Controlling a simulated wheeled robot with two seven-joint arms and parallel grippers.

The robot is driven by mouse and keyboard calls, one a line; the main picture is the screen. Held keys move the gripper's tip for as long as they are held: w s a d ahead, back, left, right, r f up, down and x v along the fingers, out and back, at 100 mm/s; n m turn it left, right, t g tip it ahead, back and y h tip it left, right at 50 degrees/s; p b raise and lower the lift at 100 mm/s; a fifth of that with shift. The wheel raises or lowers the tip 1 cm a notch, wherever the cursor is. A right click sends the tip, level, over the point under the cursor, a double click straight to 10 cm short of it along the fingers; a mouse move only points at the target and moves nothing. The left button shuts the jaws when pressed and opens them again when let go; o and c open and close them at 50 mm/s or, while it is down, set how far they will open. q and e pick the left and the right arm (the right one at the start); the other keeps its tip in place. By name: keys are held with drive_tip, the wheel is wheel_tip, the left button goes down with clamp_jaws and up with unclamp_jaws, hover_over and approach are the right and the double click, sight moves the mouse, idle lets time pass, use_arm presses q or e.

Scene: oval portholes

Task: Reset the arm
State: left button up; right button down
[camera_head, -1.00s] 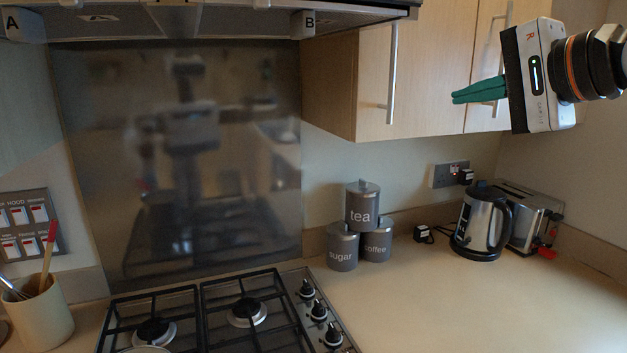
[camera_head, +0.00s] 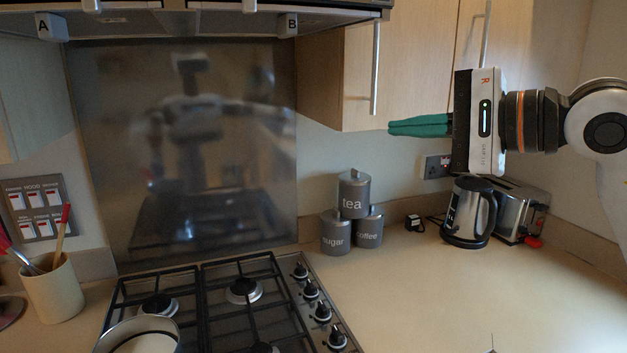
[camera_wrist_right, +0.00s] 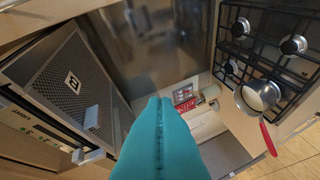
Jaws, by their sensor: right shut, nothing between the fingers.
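My right gripper (camera_head: 392,128) is in the upper right of the head view, held level in the air with its green fingers pointing left. Its fingers are shut with nothing between them. They are in front of the wall cabinets, above the canisters and kettle. In the right wrist view the closed fingers (camera_wrist_right: 160,140) fill the lower middle, with the extractor hood (camera_wrist_right: 75,80) on the left and the hob (camera_wrist_right: 270,50) on the right. My left gripper is not in view.
The gas hob (camera_head: 235,300) carries a pan (camera_head: 140,335) at its front left. Canisters labelled tea (camera_head: 353,200), sugar and coffee, a kettle (camera_head: 470,215) and a toaster (camera_head: 515,220) stand at the back. A utensil pot (camera_head: 55,292) is at left. The right counter (camera_head: 430,300) is mostly clear.

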drive_tip(key=s+a+f+m+g+y, duration=0.3)
drive_tip(key=s+a+f+m+y, duration=0.15)
drive_tip(key=m+y, duration=0.5)
drive_tip(key=w+d+f+m+t+h, duration=0.2)
drive_tip(key=d+f+m+t+h, duration=0.6)
drive_tip(key=m, duration=0.8)
drive_tip(key=w+d+f+m+t+h, duration=0.3)
drive_tip(key=f+m+t+h, duration=0.5)
drive_tip(key=m, duration=0.9)
drive_tip(key=s+d+f+m+g+h, duration=0.25)
drive_tip(key=f+m+h, duration=0.2)
drive_tip(key=f, duration=0.35)
drive_tip(key=s+d+f+m+g+h, duration=0.1)
drive_tip(key=d+f+m+g+h, duration=0.15)
drive_tip(key=f+m+g, duration=0.4)
drive_tip(key=s+a+f+m+g+y, duration=0.15)
drive_tip(key=s+f+g, duration=0.35)
drive_tip(key=s+f, duration=0.65)
drive_tip(key=s+a+f+m+g, duration=0.25)
drive_tip(key=s+f+g, duration=0.35)
drive_tip(key=s+f, duration=0.5)
wheel_tip(320, 180, down, 26)
drive_tip(key=s+d, duration=0.1)
drive_tip(key=s, duration=0.1)
drive_tip(key=s+d+f+g, duration=0.2)
drive_tip(key=s+d+f, duration=0.1)
drive_tip(key=s+f, duration=1.2)
drive_tip(key=shift+s+f, duration=0.25)
drive_tip(key=shift+s, duration=0.3)
